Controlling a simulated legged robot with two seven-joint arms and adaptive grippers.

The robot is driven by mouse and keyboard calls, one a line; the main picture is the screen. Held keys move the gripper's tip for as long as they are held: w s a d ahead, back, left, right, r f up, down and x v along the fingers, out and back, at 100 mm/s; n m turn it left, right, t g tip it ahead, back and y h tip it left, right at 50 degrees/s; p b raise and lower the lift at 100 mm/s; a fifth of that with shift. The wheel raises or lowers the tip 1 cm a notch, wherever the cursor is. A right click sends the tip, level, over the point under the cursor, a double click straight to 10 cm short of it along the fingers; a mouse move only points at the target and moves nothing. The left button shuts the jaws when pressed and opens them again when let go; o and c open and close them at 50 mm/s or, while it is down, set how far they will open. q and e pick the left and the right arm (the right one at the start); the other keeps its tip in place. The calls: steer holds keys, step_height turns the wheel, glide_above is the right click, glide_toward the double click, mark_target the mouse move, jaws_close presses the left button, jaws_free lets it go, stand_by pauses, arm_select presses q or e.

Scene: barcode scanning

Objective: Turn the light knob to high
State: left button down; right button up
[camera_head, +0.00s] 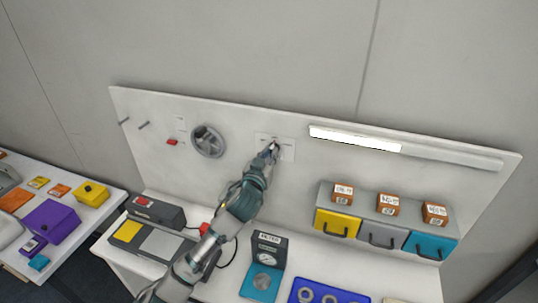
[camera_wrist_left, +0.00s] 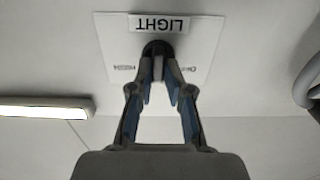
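The light knob (camera_wrist_left: 157,48) is a dark round knob on a white plate (camera_wrist_left: 205,35) marked LIGHT, which appears upside down in the left wrist view. One printed side label seems to read HIGH; the other is partly covered. My left gripper (camera_wrist_left: 160,75) points straight at the knob, its fingertips drawn together around the knob's narrow grip. In the head view my left gripper (camera_head: 272,148) is at the plate (camera_head: 288,150) on the upright panel and hides the knob. The knob's exact setting cannot be read. My right gripper is not in view.
A lit lamp strip (camera_head: 355,138) is to the right of the plate. A grey handwheel (camera_head: 208,141) and a red switch (camera_head: 172,142) are to its left. Coloured drawers (camera_head: 338,224) with orange boxes are at lower right. A meter (camera_head: 268,250) stands on the bench below.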

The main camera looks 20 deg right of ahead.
arm_select(q)
steer(key=m+p, duration=0.2)
steer(key=m, duration=0.2)
steer(key=m+p, duration=0.3)
steer(key=m, duration=0.1)
steer(key=f+m+p, duration=0.1)
steer(key=m+p, duration=0.2)
steer(key=shift+s+d+m, duration=0.1)
steer(key=shift+d+m, duration=0.15)
steer(key=shift+m, duration=0.15)
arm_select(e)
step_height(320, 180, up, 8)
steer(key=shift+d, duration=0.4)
arm_select(q)
steer(key=shift+f, duration=0.1)
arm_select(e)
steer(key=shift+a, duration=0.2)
arm_select(q)
steer(key=c, duration=1.2)
jaws_free()
